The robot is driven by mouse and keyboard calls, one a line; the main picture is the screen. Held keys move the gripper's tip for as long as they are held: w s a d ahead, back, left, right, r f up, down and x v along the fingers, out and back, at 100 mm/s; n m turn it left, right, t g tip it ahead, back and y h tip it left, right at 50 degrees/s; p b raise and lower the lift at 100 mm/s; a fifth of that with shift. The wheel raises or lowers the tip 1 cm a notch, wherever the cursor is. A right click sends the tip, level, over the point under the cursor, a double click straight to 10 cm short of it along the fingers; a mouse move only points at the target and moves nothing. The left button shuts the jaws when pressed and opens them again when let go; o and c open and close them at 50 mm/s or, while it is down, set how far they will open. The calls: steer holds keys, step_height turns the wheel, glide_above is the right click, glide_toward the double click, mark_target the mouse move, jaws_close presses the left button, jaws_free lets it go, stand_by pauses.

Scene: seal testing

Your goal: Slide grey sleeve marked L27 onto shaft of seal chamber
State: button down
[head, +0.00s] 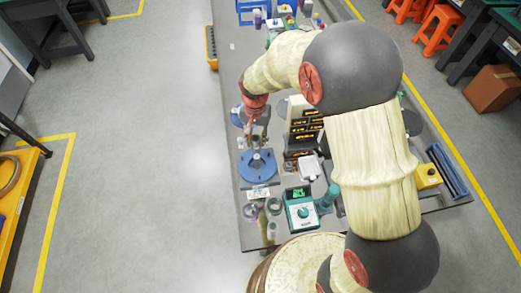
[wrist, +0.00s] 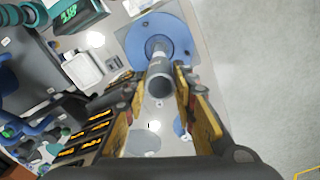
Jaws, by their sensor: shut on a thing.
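The seal chamber is a round blue flanged body on a pale base plate; it stands on the bench in the head view (head: 257,166) and at the top middle of the wrist view (wrist: 172,28). My gripper (head: 256,138) is over the far side of the chamber. In the wrist view my gripper (wrist: 162,86) has its two yellow-padded fingers on either side of a grey tubular sleeve (wrist: 159,84) and is shut on it. The sleeve's open end faces the camera. Its far end lines up with the chamber's centre. I cannot tell whether it is around the shaft. The L27 mark is not readable.
A teal instrument with a dial (head: 301,211) stands nearer on the bench. Dark bins with orange labels (wrist: 93,133) stand beside the gripper, and a white tray (wrist: 82,70) is near the chamber. Several small items stand at the bench's near left edge. Open floor lies left.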

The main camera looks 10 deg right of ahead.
steer(key=shift+f+b, duration=1.55)
steer(key=shift+f, duration=0.5)
steer(key=shift+f, duration=0.1)
steer(key=shift+f+b, duration=0.35)
steer(key=shift+f, duration=0.2)
steer(key=c, duration=1.4)
jaws_free()
steer(key=shift+s, duration=0.1)
step_height(320, 180, up, 5)
steer(key=p, duration=0.3)
steer(key=shift+p, duration=0.35)
